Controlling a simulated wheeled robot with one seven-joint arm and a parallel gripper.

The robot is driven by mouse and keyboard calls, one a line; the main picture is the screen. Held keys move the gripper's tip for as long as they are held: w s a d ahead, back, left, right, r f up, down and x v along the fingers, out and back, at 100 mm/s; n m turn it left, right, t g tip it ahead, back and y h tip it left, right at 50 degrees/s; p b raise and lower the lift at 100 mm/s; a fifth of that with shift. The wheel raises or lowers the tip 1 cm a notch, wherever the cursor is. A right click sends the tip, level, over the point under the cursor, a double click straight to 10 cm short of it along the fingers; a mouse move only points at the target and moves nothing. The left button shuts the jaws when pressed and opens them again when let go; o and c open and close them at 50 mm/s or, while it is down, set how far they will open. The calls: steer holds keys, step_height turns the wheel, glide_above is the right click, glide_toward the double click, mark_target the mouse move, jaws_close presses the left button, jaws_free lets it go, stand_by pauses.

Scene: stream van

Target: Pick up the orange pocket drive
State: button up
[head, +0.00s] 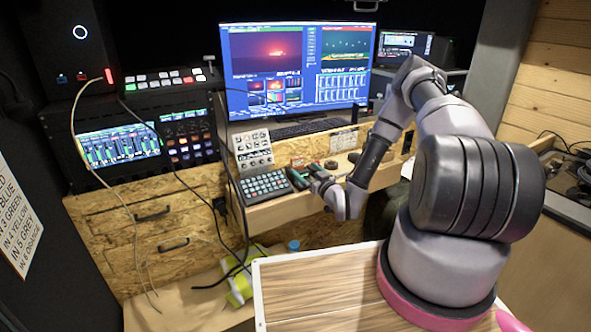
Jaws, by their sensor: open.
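My arm reaches down over the front edge of the desk (275,210), and my gripper (316,176) is at the desk's front edge, right of the dark keypad. The gripper is open and small in the view, and I see nothing held in it. I cannot make out the orange pocket drive for certain. Small reddish items (331,165) lie on the desk just behind the gripper, too small to identify. A small orange-red piece (109,76) with a pale cable beside it shows high on the left rack.
The keypad (265,187) and a grey button panel (253,150) stand left of the gripper. A wide monitor (297,68) and a black keyboard (305,128) are behind. Mixing gear (118,147) fills the left, with cables hanging in front. A wooden top (320,285) lies in front.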

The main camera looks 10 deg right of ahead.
mark_target(298, 160)
steer(key=shift+x, duration=1.25)
steer(key=shift+d+x, duration=0.2)
steer(key=shift+x, duration=1.25)
steer(key=shift+d+x, duration=0.2)
steer(key=shift+x, duration=1.2)
steer(key=shift+w+r, duration=0.15)
steer(key=c, duration=1.4)
steer(key=shift+r, duration=0.1)
steer(key=shift+c, duration=0.2)
